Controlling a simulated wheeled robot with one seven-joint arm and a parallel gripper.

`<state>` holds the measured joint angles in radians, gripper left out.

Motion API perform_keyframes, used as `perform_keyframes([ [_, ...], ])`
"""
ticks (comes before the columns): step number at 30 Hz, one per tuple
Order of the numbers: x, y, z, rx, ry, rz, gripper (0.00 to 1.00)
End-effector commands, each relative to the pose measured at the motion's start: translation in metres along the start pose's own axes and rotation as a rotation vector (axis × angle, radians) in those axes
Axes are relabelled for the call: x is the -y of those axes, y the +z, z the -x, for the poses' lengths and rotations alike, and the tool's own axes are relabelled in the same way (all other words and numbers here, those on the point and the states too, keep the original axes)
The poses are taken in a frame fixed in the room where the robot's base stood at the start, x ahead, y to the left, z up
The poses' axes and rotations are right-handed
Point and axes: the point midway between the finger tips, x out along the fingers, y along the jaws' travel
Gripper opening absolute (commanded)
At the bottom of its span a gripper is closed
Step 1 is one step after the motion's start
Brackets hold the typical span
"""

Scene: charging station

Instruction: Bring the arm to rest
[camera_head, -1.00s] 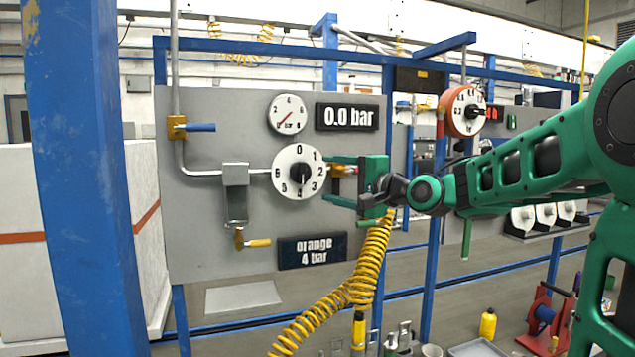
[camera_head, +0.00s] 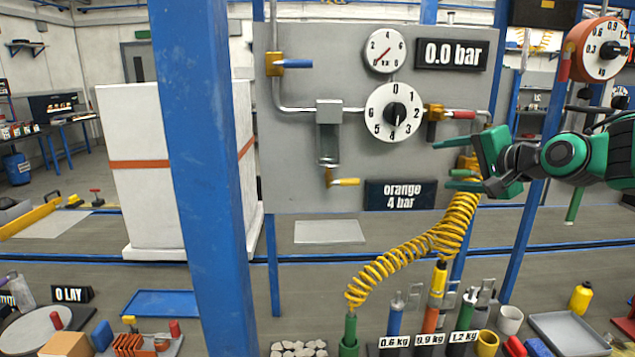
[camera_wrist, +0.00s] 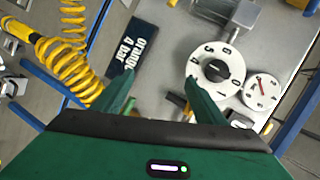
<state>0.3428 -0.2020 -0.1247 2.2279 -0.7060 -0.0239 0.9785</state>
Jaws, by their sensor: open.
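My green gripper (camera_head: 455,165) is at the right of the grey panel (camera_head: 290,160) in the head view, its two fingers spread and pointing left. Nothing shows between them. In the wrist view the gripper (camera_wrist: 160,92) has its fingers apart, with the panel beyond. The numbered dial (camera_head: 379,100) is up and left of the gripper; its black knob points down, near 4. The red-handled valve (camera_head: 450,113) is just above the upper finger. The yellow coiled hose (camera_head: 450,225) hangs just below the gripper, partly hidden behind it. My arm reaches in from the right edge.
A blue post (camera_head: 210,180) stands in the left foreground. The gauge (camera_head: 385,51) reads near zero and the display (camera_head: 450,54) shows 0.0 bar. Below stand several upright coloured cylinders, a yellow bottle (camera_head: 580,298) and a grey tray (camera_head: 565,333). Open floor lies behind.

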Motion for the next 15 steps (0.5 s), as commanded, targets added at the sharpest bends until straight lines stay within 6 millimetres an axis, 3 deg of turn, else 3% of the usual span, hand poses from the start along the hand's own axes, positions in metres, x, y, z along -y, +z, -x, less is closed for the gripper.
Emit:
perform_keyframes([
  [3, -0.073, 0.008, 0.027, 0.011, 0.238, 0.150, 0.66],
  [6, -0.130, 0.015, 0.058, 0.051, 0.426, 0.251, 0.66],
  [11, -0.211, 0.034, 0.122, 0.170, 0.698, 0.359, 0.66],
  [15, -0.267, 0.060, 0.187, 0.319, 0.897, 0.403, 0.66],
])
